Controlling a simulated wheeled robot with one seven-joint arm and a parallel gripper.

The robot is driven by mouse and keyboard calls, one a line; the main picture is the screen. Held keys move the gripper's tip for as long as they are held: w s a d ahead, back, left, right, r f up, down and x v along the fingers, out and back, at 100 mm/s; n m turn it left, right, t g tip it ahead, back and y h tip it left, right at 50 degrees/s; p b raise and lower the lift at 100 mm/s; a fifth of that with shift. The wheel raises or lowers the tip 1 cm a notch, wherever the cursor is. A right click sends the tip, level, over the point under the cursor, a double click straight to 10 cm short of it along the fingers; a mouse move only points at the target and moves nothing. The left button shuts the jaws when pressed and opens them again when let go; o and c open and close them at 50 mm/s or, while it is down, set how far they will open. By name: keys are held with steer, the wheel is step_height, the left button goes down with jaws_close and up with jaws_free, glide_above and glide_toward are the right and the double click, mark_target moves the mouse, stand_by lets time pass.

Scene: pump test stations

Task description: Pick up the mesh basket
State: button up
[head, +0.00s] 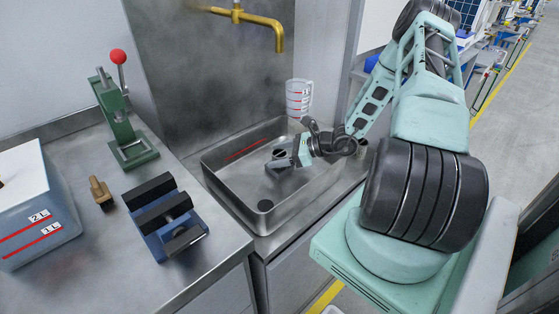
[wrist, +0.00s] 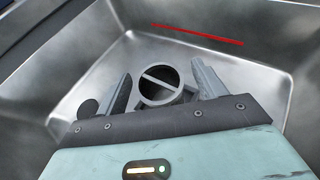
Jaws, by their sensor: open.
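In the wrist view a small round grey container with a dark inside and a bar across its top (wrist: 158,99) stands in the sink. It appears to be the mesh basket, though no mesh can be made out. My gripper (wrist: 162,70) is open, with one finger on each side of the basket; I cannot tell whether they touch it. In the head view my gripper (head: 283,158) reaches down into the sink from the right, and it mostly hides the basket there.
The steel sink (head: 228,186) has walls all round, a red line on its back wall and a dark drain (head: 265,205). A clear measuring jug (head: 299,98) is behind it, below a brass tap (head: 245,16). A green press (head: 131,146) and blue vise (head: 160,240) stand left.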

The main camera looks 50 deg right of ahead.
steer(key=shift+w+a+f, duration=0.1)
steer(key=shift+w+a, duration=0.05)
steer(key=shift+w, duration=0.05)
steer(key=c, duration=1.2)
steer(key=shift+o, duration=0.2)
